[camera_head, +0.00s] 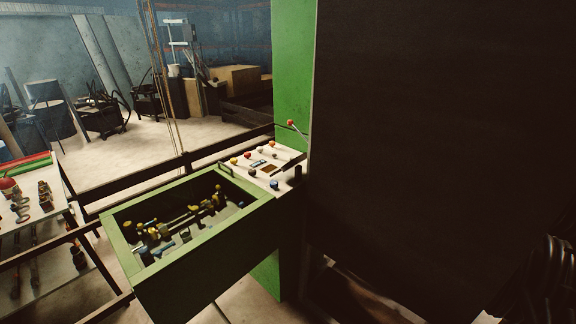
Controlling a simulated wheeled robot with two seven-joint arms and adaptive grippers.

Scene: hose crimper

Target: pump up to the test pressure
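A pale control panel (262,164) with red, yellow and dark knobs stands beside the green column (294,70). A lever with a red ball end (290,122) rises at its back right, tilted to the left. A blue knob (274,185) sits at the panel's front. In front of the panel is an open green box (122,245) with yellow and blue fittings (185,225) inside. No pressure reading can be made out. Neither of my grippers can be seen in the head view.
A large dark panel (420,130) fills the right side. Dark ribbed coils (553,275) show at the lower right edge. A table with tools (28,200) stands at the left. Dark rails (150,178) run behind the box. Open floor lies beyond them.

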